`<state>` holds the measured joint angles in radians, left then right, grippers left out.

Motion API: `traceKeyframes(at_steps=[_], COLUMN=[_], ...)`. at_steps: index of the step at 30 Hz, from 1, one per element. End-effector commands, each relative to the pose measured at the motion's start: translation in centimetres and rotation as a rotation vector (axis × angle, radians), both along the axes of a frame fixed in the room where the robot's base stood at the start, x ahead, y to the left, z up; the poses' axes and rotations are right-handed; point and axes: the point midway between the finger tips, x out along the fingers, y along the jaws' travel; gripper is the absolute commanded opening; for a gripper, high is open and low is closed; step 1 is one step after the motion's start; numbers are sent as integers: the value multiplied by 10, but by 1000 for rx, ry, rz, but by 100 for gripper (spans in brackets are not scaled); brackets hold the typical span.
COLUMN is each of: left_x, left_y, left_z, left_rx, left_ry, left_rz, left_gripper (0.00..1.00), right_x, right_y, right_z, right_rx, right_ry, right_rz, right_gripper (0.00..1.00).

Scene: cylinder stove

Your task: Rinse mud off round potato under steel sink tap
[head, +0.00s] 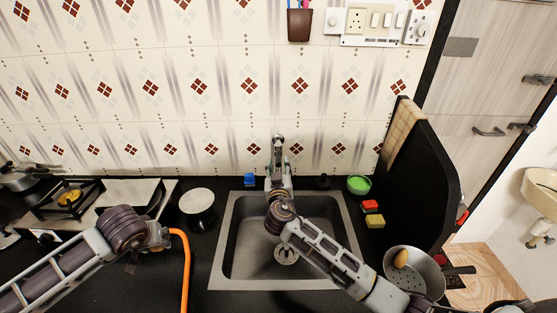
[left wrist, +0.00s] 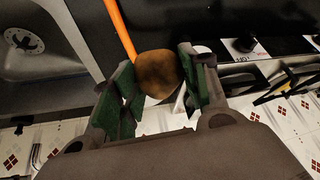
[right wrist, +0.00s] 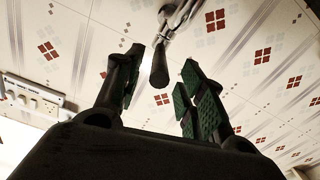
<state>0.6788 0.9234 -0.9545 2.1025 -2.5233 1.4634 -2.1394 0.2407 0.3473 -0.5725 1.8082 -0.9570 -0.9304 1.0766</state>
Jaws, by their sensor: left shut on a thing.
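A brown, mud-coloured round potato (left wrist: 158,75) sits between the green-padded fingers of my left gripper (left wrist: 157,88), which is shut on it. In the head view the left arm reaches in over the counter left of the sink, and the potato is not clearly visible there. The steel sink (head: 234,262) is empty, with a drain in its floor. The steel tap (head: 278,143) stands at its back. My right gripper (head: 279,178) is at the tap, fingers apart and empty; in the right wrist view the tap's dark-ended part (right wrist: 159,68) shows beyond and between the fingertips.
A stove (head: 110,197) stands left, with an orange hose (head: 186,265) beside it. A white round lid (head: 197,201) lies left of the sink. A green bowl (head: 359,185), sponges (head: 374,220) and a colander (head: 425,268) holding a tan item are right, near a black partition (head: 425,170).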

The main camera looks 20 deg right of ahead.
Motion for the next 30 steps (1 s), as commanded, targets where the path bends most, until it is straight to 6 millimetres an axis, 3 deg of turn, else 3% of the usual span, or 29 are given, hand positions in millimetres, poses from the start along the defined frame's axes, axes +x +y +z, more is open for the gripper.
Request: traceKeyframes(at_steps=[12,25,30], left_x=[0,0,0], left_y=[0,0,0], left_z=[8,8,8], left_rx=[0,0,0], left_ry=[0,0,0], left_rz=[0,0,0], left_gripper=[26,26,26], right_x=[32,37,37], right_y=[-9,-10,-10], right_z=[1,0,0], right_rx=[-2,-1,-1], right_ry=[0,0,0], right_rz=[0,0,0], right_gripper=[40,40,21])
